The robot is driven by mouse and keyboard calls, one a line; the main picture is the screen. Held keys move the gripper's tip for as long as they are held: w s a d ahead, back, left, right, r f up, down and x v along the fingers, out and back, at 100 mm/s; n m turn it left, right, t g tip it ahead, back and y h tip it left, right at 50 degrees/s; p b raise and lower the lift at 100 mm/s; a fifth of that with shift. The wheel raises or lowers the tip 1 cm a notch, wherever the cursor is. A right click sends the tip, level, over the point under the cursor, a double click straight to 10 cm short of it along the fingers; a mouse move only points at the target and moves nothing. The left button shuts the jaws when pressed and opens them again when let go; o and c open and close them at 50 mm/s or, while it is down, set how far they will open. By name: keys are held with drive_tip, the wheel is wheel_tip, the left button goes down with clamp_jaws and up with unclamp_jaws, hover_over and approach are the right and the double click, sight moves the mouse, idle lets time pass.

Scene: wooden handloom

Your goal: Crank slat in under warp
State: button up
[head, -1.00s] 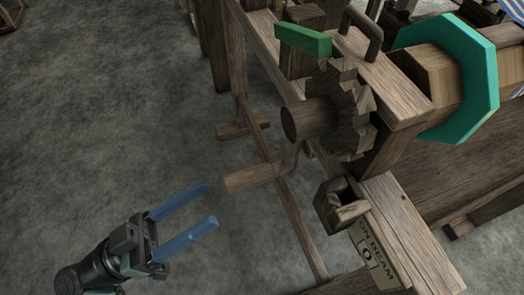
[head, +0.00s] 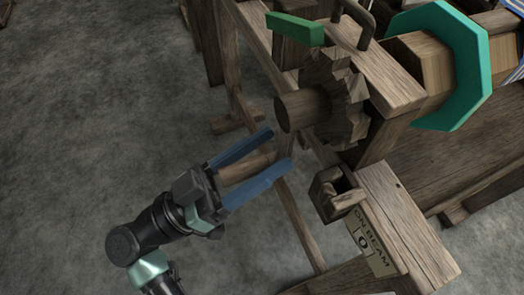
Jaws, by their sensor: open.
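The wooden crank handle (head: 245,167) sticks out to the left below the toothed wheel of the loom. My gripper (head: 282,150) is open, with one blue finger above the handle and one below it in the picture. The handle lies between the fingers; I cannot tell whether they touch it. The crank's arm is partly hidden behind the fingers. The toothed wooden wheel (head: 335,105) sits on the round axle end (head: 297,110). The beam (head: 428,65) with its teal octagonal flange (head: 487,75) is at the upper right. I cannot make out the slat or the warp clearly.
A green lever (head: 295,29) and a dark bent handle (head: 352,22) stand above the wheel. A small wooden box (head: 335,192) and a sign reading "ON BEAM 0" (head: 368,243) are at the lower right. The floor (head: 90,120) on the left is clear.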

drive_tip(key=c, duration=0.9)
clamp_jaws()
drive_tip(key=shift+w+a, duration=0.1)
idle(0.3)
